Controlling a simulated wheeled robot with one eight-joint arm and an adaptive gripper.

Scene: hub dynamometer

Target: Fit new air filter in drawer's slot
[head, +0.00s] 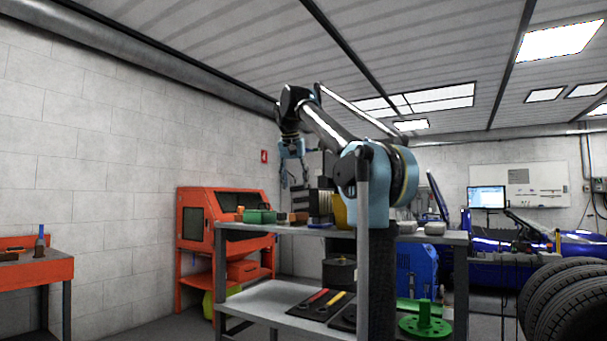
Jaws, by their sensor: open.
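My gripper (293,180) hangs pointing down from my raised arm, above the left part of the grey shelf's top. Its dark fingers are apart, and nothing shows between them. A dark, ribbed block (319,205) stands on the shelf top just right of and below the fingers; I cannot tell whether it is the air filter. No drawer or slot can be made out, and my arm hides part of the shelf top.
The grey shelf (262,230) carries a green bin (260,216) and small boxes. An orange cabinet (230,222) stands behind left, tyres (570,300) at right.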

